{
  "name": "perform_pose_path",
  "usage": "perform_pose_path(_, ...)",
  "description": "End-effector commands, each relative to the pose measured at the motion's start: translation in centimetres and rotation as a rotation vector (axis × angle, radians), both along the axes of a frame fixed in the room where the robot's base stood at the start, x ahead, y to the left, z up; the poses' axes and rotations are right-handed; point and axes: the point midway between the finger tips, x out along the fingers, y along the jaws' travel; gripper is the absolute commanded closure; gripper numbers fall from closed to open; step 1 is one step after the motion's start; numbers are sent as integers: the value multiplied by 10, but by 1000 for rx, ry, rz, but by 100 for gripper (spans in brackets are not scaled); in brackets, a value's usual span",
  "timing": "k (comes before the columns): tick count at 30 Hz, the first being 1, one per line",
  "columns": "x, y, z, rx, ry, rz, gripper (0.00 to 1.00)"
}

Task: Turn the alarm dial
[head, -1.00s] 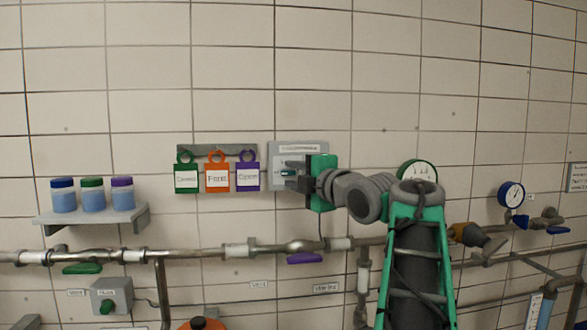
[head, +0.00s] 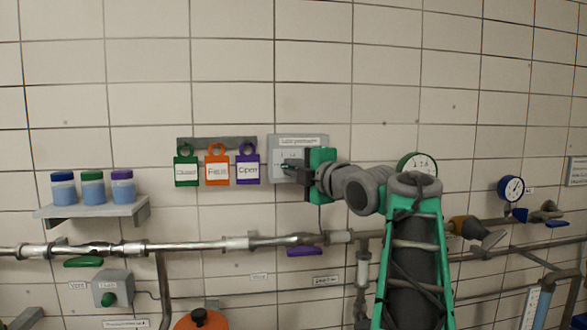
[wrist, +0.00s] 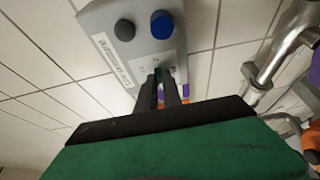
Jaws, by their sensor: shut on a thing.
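The grey alarm panel box (head: 283,145) is fixed on the tiled wall, with a label along its top. In the wrist view the box (wrist: 103,15) shows a dark grey round knob and a blue round knob on its face. A small dark teal dial (wrist: 159,73) sits between my fingertips, mostly hidden by them. My gripper (head: 289,167) reaches the panel from the right, and its fingers are shut on the dial. The fingers also show in the wrist view (wrist: 163,80). The dial's pointer and markings are not readable.
Green, orange and purple tags (head: 217,170) hang left of the panel. A shelf (head: 95,211) with several lidded jars is further left. A pipe (head: 200,246) with valve handles runs below. A green-rimmed gauge (head: 418,161) is close to my arm on the right.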

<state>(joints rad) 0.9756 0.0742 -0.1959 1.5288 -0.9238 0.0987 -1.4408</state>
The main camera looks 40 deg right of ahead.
Motion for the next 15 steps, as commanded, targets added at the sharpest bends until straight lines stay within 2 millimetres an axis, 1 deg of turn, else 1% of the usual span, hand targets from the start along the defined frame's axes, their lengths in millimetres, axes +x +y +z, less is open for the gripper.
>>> perform_pose_path(8, 0, 0, -2, 13, -5, 1, 100)
perform_pose_path(15, 0, 0, -7, 92, -44, 2, 100)
